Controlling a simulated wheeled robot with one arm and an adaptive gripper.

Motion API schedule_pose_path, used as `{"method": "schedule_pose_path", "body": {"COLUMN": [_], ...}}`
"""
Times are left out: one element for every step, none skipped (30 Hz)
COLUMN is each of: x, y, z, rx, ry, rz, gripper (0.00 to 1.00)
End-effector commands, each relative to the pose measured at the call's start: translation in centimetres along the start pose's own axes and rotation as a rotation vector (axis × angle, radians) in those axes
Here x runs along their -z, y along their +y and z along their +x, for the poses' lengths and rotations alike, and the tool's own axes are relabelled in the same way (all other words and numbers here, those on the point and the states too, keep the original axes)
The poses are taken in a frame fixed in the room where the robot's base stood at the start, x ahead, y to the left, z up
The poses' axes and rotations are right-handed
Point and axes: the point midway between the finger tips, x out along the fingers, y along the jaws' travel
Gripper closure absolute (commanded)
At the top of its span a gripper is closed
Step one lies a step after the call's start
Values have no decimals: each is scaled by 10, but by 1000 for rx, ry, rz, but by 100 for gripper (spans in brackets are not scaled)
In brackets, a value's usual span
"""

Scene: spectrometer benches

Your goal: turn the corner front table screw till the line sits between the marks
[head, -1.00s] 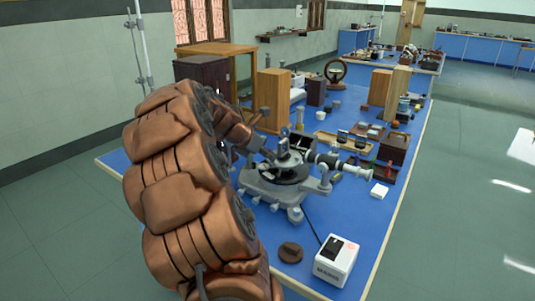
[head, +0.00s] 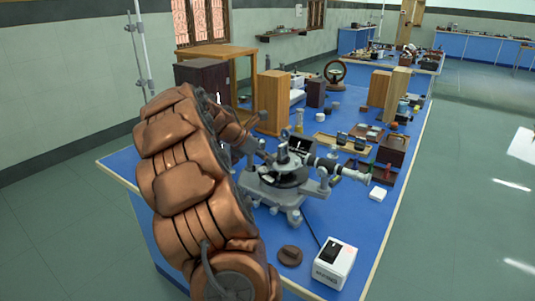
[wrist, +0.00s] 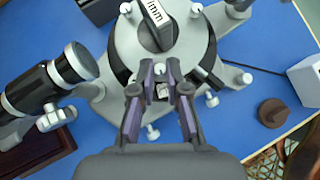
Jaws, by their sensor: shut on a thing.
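The spectrometer (head: 285,185) stands on the blue bench in the head view, with its round table in the middle and its telescope pointing right. In the wrist view its grey round table (wrist: 190,50) carries a dark block (wrist: 157,25) with a white label ending in "mm". My gripper (wrist: 161,76) is at the near edge of this table, its two purple-lined fingers closed on a small table screw, which they mostly hide. A small pale piece with dark marks (wrist: 163,91) shows between the fingers. It is too small to read a line against its marks.
A black and silver telescope tube (wrist: 50,85) lies close on the left in the wrist view. A brown round knob-like piece (head: 290,255) and a white box (head: 335,262) stand at the bench's near end.

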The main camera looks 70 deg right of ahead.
Motion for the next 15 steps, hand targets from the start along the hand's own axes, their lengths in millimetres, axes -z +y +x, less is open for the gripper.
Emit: {"method": "schedule_pose_path", "body": {"x": [1, 0, 0, 0, 0, 1, 0, 0, 0, 0, 1, 0, 0, -1, -1], "y": [2, 3, 3, 3, 4, 4, 4, 5, 6, 6, 6, 7, 7, 7, 8], "z": [-1, -2, -3, -2, -2, -1, -1, -2, -2, -1, -1, -1, -2, -2, -1], "rx": [29, 41, 63, 81, 97, 119, 136, 148, 168, 186, 203, 220, 234, 249, 269], "ry": [6, 6, 5, 5, 5, 6, 6, 6, 6, 7, 7, 6, 5, 5, 7], "rz": [21, 38, 60, 76, 91, 112, 129, 145, 167, 180, 195, 215, 231, 246, 265], "gripper": [100, 100, 100, 100, 100, 100, 100, 100, 100, 100, 100, 100, 100, 100, 100]}}
